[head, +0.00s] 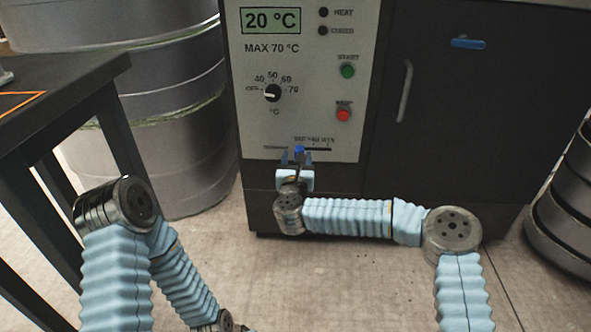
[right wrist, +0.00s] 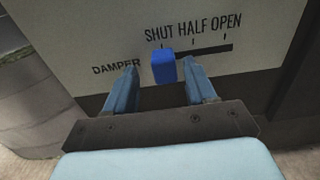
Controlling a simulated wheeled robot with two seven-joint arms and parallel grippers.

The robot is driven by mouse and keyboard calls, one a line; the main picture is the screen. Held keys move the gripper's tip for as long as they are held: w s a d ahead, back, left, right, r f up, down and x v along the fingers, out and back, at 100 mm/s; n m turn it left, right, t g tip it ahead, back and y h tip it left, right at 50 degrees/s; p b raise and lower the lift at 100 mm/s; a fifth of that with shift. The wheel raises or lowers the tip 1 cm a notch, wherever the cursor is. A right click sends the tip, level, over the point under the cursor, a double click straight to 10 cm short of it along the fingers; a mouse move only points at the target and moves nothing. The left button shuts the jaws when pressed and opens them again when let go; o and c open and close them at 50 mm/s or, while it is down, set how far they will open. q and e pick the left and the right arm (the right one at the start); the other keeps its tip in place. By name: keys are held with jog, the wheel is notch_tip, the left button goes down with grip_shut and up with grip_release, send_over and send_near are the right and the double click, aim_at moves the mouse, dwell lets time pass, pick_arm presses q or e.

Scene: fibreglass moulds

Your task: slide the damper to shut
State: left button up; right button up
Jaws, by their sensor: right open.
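The damper's blue knob (head: 299,149) sits low on the pale control panel (head: 255,110) of the dark cabinet. In the right wrist view the blue knob (right wrist: 164,68) is at the left end of the dark slot (right wrist: 212,50), under the SHUT mark. My right gripper (head: 297,158) is open in front of the panel. In the right wrist view its fingers (right wrist: 160,80) stand either side of the knob, with a visible gap at each side. My left arm shows at the lower left, but its gripper is out of view.
Above the slot are a dial (head: 272,92), a green button (head: 348,71) and a red button (head: 343,115). A cabinet door with a handle (head: 405,92) is to the right. A dark table (head: 60,90) and large round moulds (head: 165,130) stand left. More round stacked pieces (head: 565,215) stand right.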

jog(key=s+p, duration=0.1)
jog(key=s, duration=1.2)
jog(key=shift+s, duration=0.1)
